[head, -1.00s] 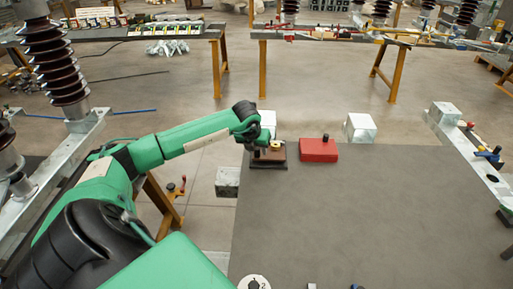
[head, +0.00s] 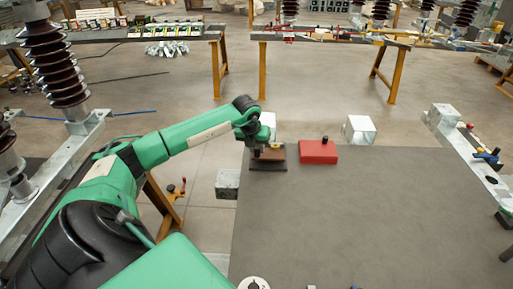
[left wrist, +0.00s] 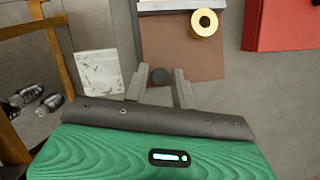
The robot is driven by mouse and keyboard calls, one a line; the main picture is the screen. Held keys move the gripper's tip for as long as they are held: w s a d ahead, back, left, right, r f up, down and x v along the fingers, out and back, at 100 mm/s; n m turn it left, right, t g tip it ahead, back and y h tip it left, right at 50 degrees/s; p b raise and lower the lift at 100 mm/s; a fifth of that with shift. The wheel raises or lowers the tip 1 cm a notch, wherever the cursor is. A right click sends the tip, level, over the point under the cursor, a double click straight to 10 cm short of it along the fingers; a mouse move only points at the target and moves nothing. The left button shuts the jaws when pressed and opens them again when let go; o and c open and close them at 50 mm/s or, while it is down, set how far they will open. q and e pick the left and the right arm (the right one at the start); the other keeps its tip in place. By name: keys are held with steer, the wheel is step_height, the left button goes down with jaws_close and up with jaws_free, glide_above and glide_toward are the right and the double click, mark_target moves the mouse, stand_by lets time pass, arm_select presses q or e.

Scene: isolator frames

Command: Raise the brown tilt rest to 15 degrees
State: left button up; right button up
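The brown tilt rest (head: 272,154) sits on a dark base at the far left corner of the grey table (head: 350,220). My left gripper (head: 258,151) is over its left part and hides some of it. In the left wrist view the brown plate (left wrist: 185,55) has a black round knob (left wrist: 160,76) at its near edge. The knob lies between the two spread fingertips, with a gap on each side. A brass ring-shaped piece (left wrist: 204,23) is at the plate's far side. The plate's angle cannot be read. My right gripper is not in view.
A red block (head: 318,152) with a black knob stands just right of the rest. Pale metal blocks (head: 360,129) stand beyond the table's far edge. The middle of the table is clear.

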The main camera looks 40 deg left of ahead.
arm_select(q)
steer(key=shift+o, duration=1.1)
steer(key=a+b+v, duration=0.1)
steer(key=v, duration=1.2)
steer(key=shift+d+r, duration=0.4)
steer(key=shift+d, duration=0.1)
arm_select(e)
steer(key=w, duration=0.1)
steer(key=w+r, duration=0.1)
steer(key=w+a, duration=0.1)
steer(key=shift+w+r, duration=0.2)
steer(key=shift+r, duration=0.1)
arm_select(q)
steer(key=shift+s, duration=0.1)
steer(key=shift+b, duration=0.4)
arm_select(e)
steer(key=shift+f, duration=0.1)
arm_select(q)
steer(key=shift+t+y, duration=0.3)
steer(key=shift+t, duration=0.1)
steer(key=x, duration=0.9)
steer(key=s+d+x, duration=0.1)
steer(key=x, duration=0.3)
steer(key=shift+f+p, duration=0.35)
steer(key=shift+f, duration=0.15)
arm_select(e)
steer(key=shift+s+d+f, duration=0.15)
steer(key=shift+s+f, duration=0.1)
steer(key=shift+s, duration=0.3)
